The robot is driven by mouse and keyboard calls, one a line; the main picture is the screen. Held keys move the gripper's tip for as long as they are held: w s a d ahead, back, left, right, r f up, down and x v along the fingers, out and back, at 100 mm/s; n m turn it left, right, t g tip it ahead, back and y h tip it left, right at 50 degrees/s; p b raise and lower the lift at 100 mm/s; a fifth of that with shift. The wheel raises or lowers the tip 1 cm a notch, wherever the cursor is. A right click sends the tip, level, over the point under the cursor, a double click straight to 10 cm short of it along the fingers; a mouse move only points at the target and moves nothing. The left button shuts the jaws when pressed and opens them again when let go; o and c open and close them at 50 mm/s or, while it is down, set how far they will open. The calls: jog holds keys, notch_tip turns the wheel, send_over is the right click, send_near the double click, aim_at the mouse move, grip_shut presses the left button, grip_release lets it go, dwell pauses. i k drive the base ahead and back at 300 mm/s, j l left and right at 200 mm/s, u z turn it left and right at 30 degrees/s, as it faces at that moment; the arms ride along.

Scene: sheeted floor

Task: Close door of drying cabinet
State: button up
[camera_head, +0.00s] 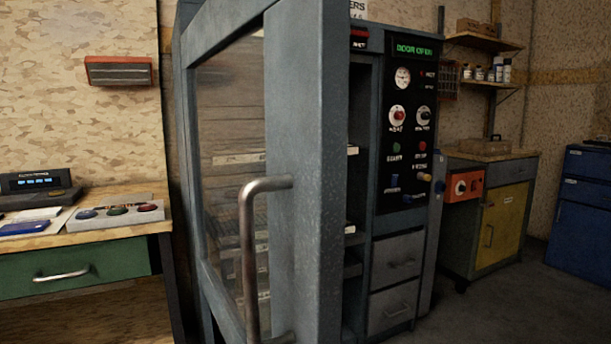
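The drying cabinet (400,140) is a tall grey unit with a dark control panel of dials, knobs and buttons and a green lit display. Its door (307,170) stands open toward me, with a grey metal frame and a glass pane (232,130). A bar-shaped metal door handle (249,260) is on the near edge of the door. Shelves show through the glass and in the gap between door and panel. My gripper is not in view.
A workbench with a green drawer (70,268) stands at the left, holding a device (38,182) and a button box (115,213). A yellow-doored cabinet (500,228) and blue cabinet (585,205) stand at the right. Floor (520,305) is clear at the lower right.

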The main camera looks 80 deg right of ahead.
aim_at(307, 43)
jog(key=z, duration=2.45)
